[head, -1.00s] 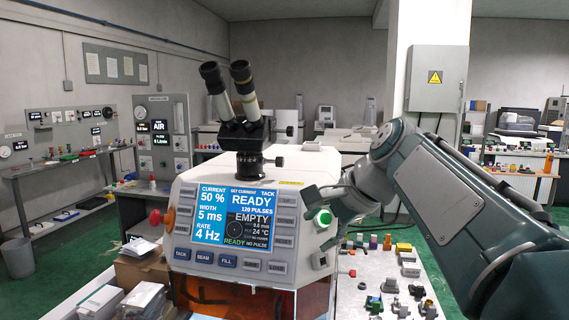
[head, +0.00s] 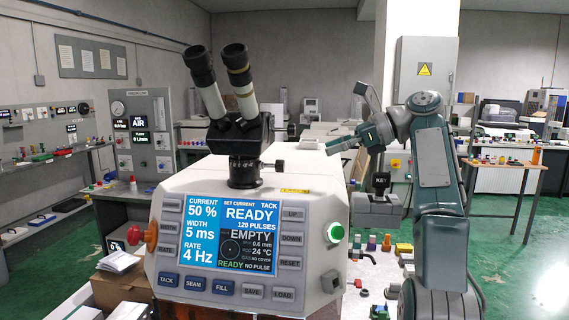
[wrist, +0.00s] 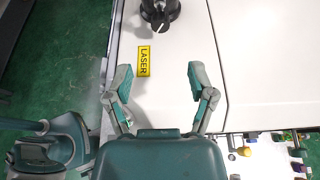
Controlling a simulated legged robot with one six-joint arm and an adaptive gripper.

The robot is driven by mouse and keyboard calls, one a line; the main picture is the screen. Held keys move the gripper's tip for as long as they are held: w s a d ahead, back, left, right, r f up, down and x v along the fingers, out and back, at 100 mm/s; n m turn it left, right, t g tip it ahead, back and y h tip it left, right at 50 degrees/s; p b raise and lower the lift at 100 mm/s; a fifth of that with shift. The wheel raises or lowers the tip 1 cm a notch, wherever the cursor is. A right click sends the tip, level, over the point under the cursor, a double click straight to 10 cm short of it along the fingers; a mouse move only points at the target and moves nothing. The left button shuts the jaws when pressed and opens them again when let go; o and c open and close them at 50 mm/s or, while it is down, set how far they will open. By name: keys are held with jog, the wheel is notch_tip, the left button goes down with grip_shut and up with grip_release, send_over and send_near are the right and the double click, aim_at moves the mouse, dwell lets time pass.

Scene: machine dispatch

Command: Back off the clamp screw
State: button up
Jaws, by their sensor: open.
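The white welder (head: 325,178) carries a black binocular microscope (head: 240,140) on a round mount. A small dark knob (head: 279,164) sticks out from the right of this mount, and it looks like a clamp screw, though no label confirms it. In the wrist view the dark mount (wrist: 160,12) is at the top edge, partly cut off, beyond my fingertips. My gripper (wrist: 160,82) is open and empty above the white housing. In the head view my gripper (head: 352,120) is right of the microscope, apart from it.
A yellow LASER label (wrist: 144,61) lies on the housing between mount and gripper. A grey block (head: 376,210) with a black KEY tag stands at the welder's right. Small coloured parts (head: 386,243) lie on the bench beyond. The space between gripper and mount looks clear.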

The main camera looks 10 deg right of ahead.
aim_at(284, 166)
jog(key=shift+w+a+f, duration=0.1)
jog(key=shift+w, duration=0.1)
jog(key=shift+a, duration=0.1)
jog(key=shift+x, duration=0.8)
jog(key=x, duration=0.8)
jog(key=shift+f, duration=0.1)
